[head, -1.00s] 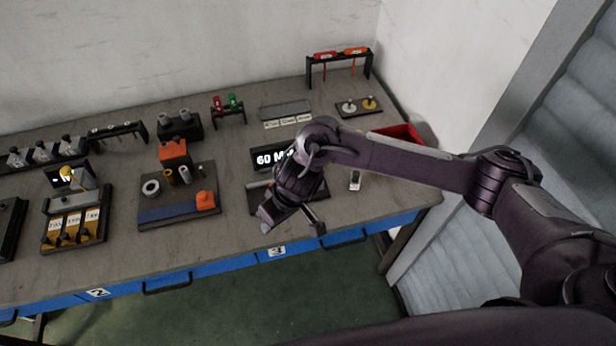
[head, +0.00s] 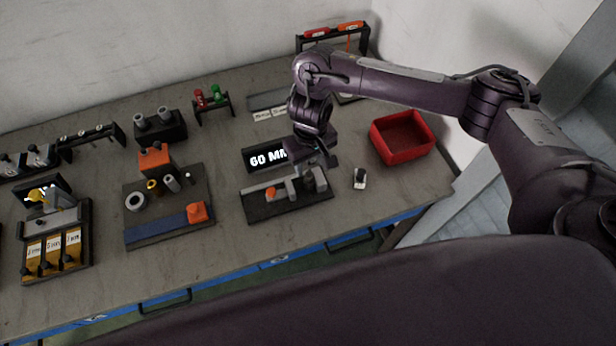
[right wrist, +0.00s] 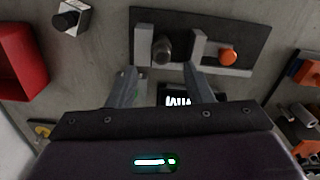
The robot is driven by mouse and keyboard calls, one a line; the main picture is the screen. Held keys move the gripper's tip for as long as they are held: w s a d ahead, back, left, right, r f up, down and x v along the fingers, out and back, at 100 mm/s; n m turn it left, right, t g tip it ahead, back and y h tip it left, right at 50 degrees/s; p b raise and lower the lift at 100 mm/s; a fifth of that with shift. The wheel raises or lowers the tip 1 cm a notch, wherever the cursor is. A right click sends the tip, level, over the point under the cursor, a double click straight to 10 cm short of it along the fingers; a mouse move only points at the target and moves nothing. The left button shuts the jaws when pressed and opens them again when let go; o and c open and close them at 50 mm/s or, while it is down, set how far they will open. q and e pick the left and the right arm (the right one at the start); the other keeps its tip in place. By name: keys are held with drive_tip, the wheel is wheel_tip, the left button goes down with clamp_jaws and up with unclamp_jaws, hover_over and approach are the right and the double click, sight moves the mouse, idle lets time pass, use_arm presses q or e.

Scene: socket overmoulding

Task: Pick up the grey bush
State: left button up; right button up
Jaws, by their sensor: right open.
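A dark grey cylinder, which looks like the grey bush (right wrist: 162,50), stands between two light grey blocks of a black gauge fixture (right wrist: 262,25) in the right wrist view. In the head view this fixture (head: 262,212) lies in front of a display reading 60 MM (head: 264,156). My right gripper (head: 318,158) hangs over the back of the fixture. In the right wrist view its two fingers (right wrist: 160,72) are apart and empty, a little short of the cylinder and not seen touching it. My left gripper is not in view.
An orange knob (right wrist: 228,56) sits on the fixture. A red bin (head: 402,138) and a small black-and-white block (head: 360,178) stand to its right. A tray (head: 150,230) with rings and another grey cylinder (head: 171,184) is left. Bare table lies between tray and fixture.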

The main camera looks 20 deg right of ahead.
sight(309, 175)
wheel_tip(309, 175, down, 4)
drive_tip(key=shift+s+a+r+b, duration=0.1)
drive_tip(key=shift+s+b, duration=0.05)
drive_tip(key=shift+b, duration=0.2)
drive_tip(key=shift+f, duration=0.65)
drive_tip(key=c, duration=1)
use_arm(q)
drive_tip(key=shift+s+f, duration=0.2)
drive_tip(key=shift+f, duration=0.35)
use_arm(e)
drive_tip(key=shift+r, duration=0.1)
